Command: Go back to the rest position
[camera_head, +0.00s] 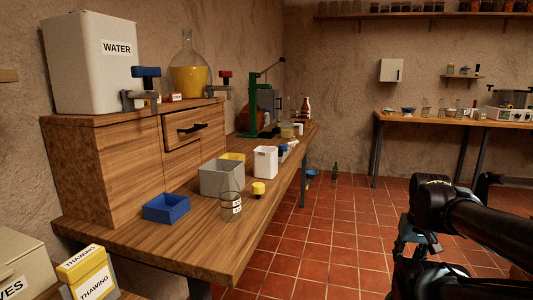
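My gripper (407,245) is at the lower right of the head view, on the end of my dark arm, over the red tiled floor. It is small and seen from behind, so I cannot tell if its fingers are open or shut. It is apart from the wooden workbench (215,262) on the left. No object shows in it.
A second table (450,120) stands at the back right.

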